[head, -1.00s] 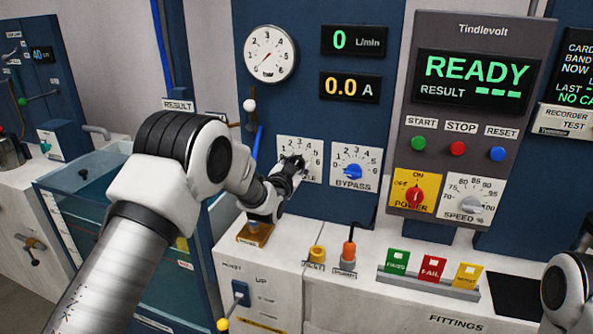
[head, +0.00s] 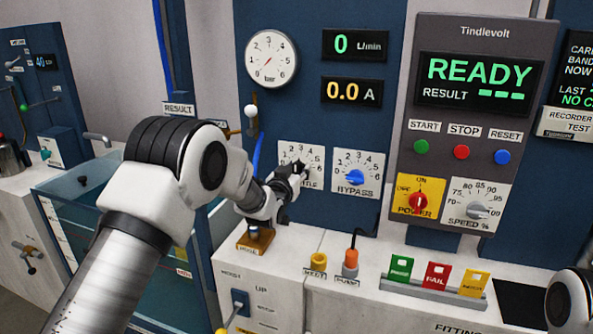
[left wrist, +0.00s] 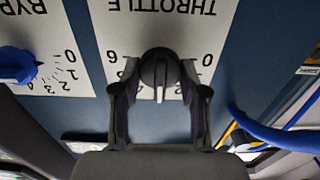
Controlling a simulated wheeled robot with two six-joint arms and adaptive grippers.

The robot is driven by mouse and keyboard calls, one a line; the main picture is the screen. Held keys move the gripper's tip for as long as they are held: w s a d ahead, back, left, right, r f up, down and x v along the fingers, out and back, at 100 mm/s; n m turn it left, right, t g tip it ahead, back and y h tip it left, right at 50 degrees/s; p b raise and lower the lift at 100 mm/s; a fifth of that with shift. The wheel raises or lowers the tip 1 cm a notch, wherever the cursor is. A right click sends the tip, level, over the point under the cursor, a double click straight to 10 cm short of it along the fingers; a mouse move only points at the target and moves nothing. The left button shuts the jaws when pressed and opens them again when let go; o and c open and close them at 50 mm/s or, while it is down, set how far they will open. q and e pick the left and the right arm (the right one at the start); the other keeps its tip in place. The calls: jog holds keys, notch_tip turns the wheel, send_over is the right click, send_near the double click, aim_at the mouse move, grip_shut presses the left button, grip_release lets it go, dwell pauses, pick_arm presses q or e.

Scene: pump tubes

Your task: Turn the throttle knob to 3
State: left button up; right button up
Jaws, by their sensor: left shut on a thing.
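The white throttle plate (head: 287,151) is on the blue panel, left of the bypass plate. My left gripper (head: 297,169) is at its dial and hides the knob and part of the scale in the head view. In the left wrist view the plate (left wrist: 185,28) appears upside down. There my left gripper (left wrist: 159,88) is shut on the black throttle knob (left wrist: 160,66), with one finger on each side. A pale line on the knob points down the picture, away from the word THROTTLE. The number it faces is hidden. My right gripper is not in view.
The bypass plate with its blue knob (head: 355,177) is close on the right. A white-tipped lever (head: 251,112) and a blue tube (head: 258,150) are near my left wrist. The Tindlevolt box (head: 483,57) reads READY; the flow display (head: 355,45) reads 0.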

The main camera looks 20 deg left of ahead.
pick_arm(q)
jog(key=shift+r, duration=0.15)
jog(key=o, duration=1)
jog(key=shift+o, duration=0.5)
jog(key=shift+w, duration=0.15)
jog(key=s, duration=1.2)
jog(key=shift+a+f, duration=0.2)
